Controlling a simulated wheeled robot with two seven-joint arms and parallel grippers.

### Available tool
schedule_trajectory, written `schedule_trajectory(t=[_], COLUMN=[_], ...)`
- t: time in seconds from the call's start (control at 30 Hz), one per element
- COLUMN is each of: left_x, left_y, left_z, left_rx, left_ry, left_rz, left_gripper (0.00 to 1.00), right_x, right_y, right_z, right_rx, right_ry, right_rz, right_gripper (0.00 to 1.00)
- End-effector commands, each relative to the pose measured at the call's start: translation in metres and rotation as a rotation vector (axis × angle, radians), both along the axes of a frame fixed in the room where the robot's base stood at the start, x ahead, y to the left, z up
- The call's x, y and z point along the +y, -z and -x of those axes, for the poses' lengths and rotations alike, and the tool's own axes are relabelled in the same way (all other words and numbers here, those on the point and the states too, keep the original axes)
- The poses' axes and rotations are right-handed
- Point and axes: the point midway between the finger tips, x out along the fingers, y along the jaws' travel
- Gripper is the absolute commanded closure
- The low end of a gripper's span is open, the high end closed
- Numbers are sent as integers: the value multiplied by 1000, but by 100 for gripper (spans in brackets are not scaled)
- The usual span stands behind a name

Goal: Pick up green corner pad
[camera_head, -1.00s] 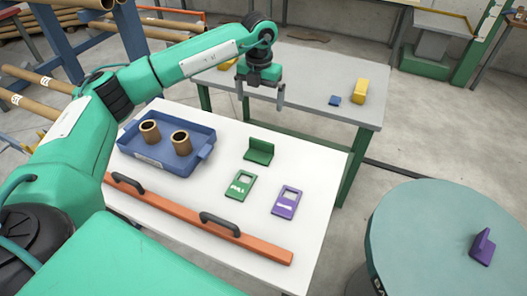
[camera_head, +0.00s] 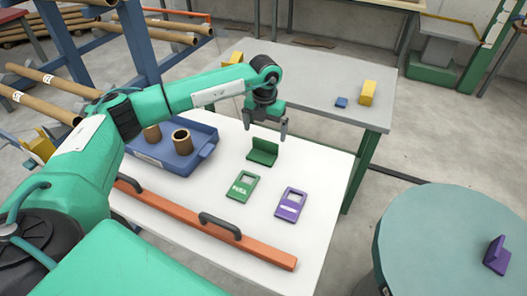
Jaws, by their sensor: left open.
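The green corner pad (camera_head: 262,152) is an L-shaped piece standing on the white table (camera_head: 310,185), near its far edge. My left gripper (camera_head: 264,133) is open with its fingers pointing down. In the picture it is just above and behind the pad, with nothing between its fingers. I cannot tell the exact height gap. My right gripper is not in view.
A green tag (camera_head: 242,187) and a purple tag (camera_head: 290,205) lie in front of the pad. A blue tray (camera_head: 178,159) with cardboard tubes (camera_head: 182,141) is left. An orange bar (camera_head: 205,226) with black handles crosses the front. A grey table (camera_head: 335,85) stands behind.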

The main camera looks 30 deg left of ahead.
Motion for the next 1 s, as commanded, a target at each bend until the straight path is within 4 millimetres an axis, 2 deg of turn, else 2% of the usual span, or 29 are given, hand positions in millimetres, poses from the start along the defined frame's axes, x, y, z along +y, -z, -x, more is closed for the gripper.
schedule_trajectory(t=[0.23,0.4,0.53,0.83,1.0], left_x=[-1,-3,-3,-2,-2], left_y=[17,39,56,60,60], left_z=[2,5,4,4,4], left_rx=[3,2,2,0,0], left_ry=[0,1,1,1,1], left_rz=[-1,0,0,0,0], left_gripper=[0,0,0,0,33], right_x=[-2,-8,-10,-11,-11], right_y=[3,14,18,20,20], right_z=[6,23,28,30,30], right_rx=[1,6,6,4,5], right_ry=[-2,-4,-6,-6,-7], right_rz=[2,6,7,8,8], right_gripper=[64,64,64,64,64])
